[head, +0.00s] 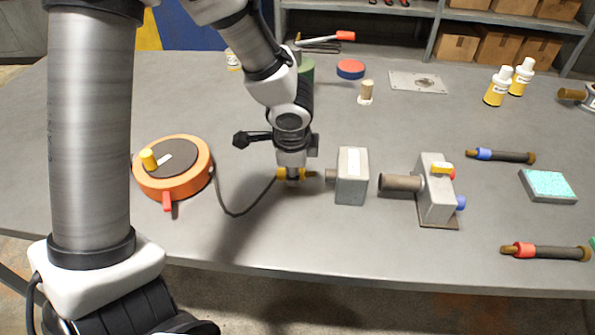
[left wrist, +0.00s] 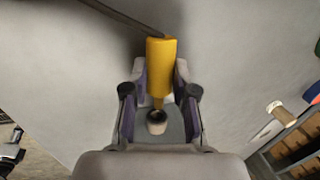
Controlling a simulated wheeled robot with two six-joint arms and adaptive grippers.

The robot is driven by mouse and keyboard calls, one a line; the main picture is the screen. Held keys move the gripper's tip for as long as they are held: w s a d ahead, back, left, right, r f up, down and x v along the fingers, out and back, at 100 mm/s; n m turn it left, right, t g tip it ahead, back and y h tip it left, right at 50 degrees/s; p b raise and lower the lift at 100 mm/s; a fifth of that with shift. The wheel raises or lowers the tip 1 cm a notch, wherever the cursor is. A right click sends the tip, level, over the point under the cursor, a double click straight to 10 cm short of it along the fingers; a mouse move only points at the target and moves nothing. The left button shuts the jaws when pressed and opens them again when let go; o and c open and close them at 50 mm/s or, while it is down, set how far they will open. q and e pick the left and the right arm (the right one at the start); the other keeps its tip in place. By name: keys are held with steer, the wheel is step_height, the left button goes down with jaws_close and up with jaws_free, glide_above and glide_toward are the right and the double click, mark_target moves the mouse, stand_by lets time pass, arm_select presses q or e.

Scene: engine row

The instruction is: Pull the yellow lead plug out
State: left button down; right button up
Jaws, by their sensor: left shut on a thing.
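My left gripper (head: 292,178) is shut on the yellow lead plug (head: 308,174), held sideways above the grey table. In the left wrist view the yellow plug (left wrist: 161,66) sits between the fingers. Its narrow tip faces a dark round socket (left wrist: 157,122). In the head view the tip points right at the short stub of a grey box (head: 352,176), and a small gap seems to show between them. A black cable (head: 237,214) runs from the plug to an orange reel (head: 202,172) on the left. My right gripper is not in view.
A grey block with a pipe (head: 436,192) stands right of the box. Dark rods with blue (head: 502,156) and red (head: 548,252) bands lie further right, with a teal-topped pad (head: 548,185). Bottles (head: 498,87) stand at the back right. The front table edge is clear.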

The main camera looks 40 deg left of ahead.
mark_target(284, 171)
arm_select(q)
steer(key=shift+a, duration=0.1)
steer(key=shift+s+a+f+b, duration=0.1)
steer(key=shift+s+a+b, duration=0.2)
steer(key=shift+a+b, duration=0.25)
steer(key=shift+s+a, duration=0.25)
step_height(284, 171, up, 7)
steer(key=p, duration=0.6)
steer(key=shift+r, duration=0.2)
steer(key=shift+f, duration=0.1)
